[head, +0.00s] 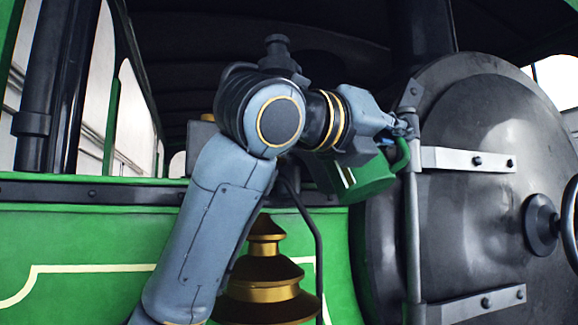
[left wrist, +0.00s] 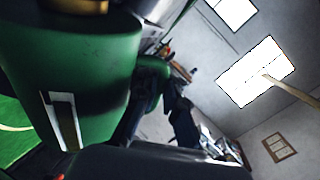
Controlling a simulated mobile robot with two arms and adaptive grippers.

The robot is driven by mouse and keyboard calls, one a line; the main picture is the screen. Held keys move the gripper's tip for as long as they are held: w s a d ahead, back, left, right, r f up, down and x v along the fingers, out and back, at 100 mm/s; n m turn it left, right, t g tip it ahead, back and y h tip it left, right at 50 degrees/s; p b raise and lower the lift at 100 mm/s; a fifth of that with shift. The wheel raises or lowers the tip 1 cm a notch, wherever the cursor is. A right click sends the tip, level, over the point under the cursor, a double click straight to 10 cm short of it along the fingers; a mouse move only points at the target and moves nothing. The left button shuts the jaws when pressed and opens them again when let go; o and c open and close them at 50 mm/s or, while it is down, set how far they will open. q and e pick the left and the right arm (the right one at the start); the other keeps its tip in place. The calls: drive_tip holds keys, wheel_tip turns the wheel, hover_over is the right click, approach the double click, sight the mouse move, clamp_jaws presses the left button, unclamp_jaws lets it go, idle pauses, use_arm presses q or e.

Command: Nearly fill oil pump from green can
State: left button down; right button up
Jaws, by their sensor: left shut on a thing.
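The green can (head: 372,182) is held up in front of the tram, beside the left edge of the round black smokebox door, and looks tilted. My left gripper (head: 402,130) is shut on its green handle at the can's right side. In the left wrist view the can's body (left wrist: 85,75) fills the left part, with a pale stripe and a brassy part at the top edge. Part of my left gripper (left wrist: 182,118) shows dark beside it. The can's spout is hidden behind my arm. I cannot make out the oil pump for sure. My right gripper is not in view.
The black smokebox door (head: 470,150) has grey hinge straps (head: 468,160) and a vertical hinge rod close to the can. A brass dome-shaped fitting (head: 265,275) stands below my arm. A dark ledge (head: 90,192) runs along the green tram side.

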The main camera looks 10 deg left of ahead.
use_arm(q)
drive_tip(key=shift+r, duration=0.15)
idle(0.3)
drive_tip(key=shift+r+n, duration=0.6)
drive_tip(key=shift+r, duration=0.2)
drive_tip(key=shift+r, duration=0.1)
idle(0.4)
drive_tip(key=shift+a+r+n+t, duration=0.15)
drive_tip(key=shift+r+n+t, duration=0.15)
drive_tip(key=shift+r+n, duration=0.35)
drive_tip(key=shift+r, duration=0.15)
idle(0.9)
drive_tip(key=shift+w+a+r+n, duration=0.1)
drive_tip(key=shift+r+n, duration=0.15)
drive_tip(key=shift+r, duration=0.2)
drive_tip(key=shift+w+a+r+n, duration=0.1)
drive_tip(key=shift+r+n, duration=0.1)
drive_tip(key=shift+r, duration=0.2)
drive_tip(key=shift+r, duration=0.1)
idle(0.9)
drive_tip(key=shift+a+r+n, duration=0.15)
drive_tip(key=shift+r+n, duration=0.15)
drive_tip(key=shift+r, duration=0.05)
idle(0.8)
